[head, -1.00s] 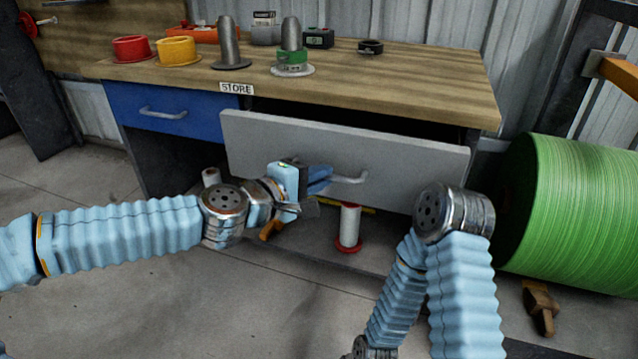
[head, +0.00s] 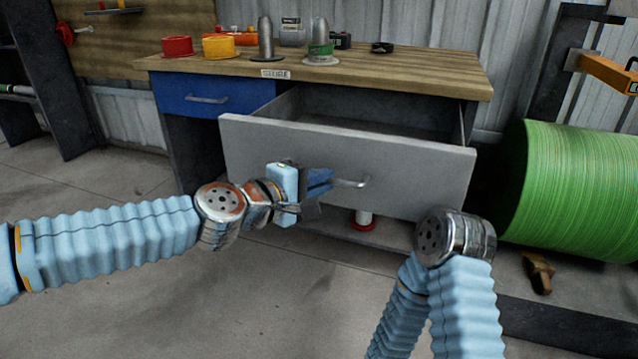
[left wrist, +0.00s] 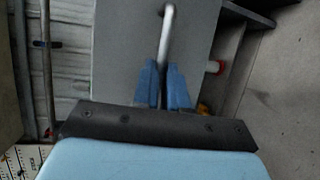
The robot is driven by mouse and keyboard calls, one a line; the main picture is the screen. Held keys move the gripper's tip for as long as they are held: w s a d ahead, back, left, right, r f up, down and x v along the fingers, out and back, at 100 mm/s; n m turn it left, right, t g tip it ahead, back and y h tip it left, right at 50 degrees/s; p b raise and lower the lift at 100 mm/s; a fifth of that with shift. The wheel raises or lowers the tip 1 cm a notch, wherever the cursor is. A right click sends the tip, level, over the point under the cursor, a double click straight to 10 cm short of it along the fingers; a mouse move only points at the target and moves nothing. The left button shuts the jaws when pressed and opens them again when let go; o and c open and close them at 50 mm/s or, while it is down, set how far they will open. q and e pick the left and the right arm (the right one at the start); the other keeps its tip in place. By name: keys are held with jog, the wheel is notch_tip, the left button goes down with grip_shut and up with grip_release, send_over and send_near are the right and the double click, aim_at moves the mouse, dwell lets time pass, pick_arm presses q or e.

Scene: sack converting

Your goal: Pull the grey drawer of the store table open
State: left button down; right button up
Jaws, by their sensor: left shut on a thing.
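The grey drawer (head: 420,172) of the store table (head: 400,78) stands well out from the table, and its empty-looking inside (head: 370,120) shows behind the front panel. My left gripper (head: 328,181) is at the drawer front, shut on the bar handle (head: 355,183). In the left wrist view the blue fingers (left wrist: 164,88) close around the handle (left wrist: 167,35), with the grey front (left wrist: 120,60) behind. The right arm shows at the lower right, but its gripper is not in view.
A blue drawer (head: 205,98) is shut at the left. Cups, cones and a tape roll (head: 382,47) stand on the table top. A spool (head: 363,218) sits below the grey drawer.

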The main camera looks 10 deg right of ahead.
pick_arm(q)
jog(key=c, duration=1.2)
grip_release()
jog(key=shift+a, duration=0.1)
jog(key=shift+v, duration=6.75)
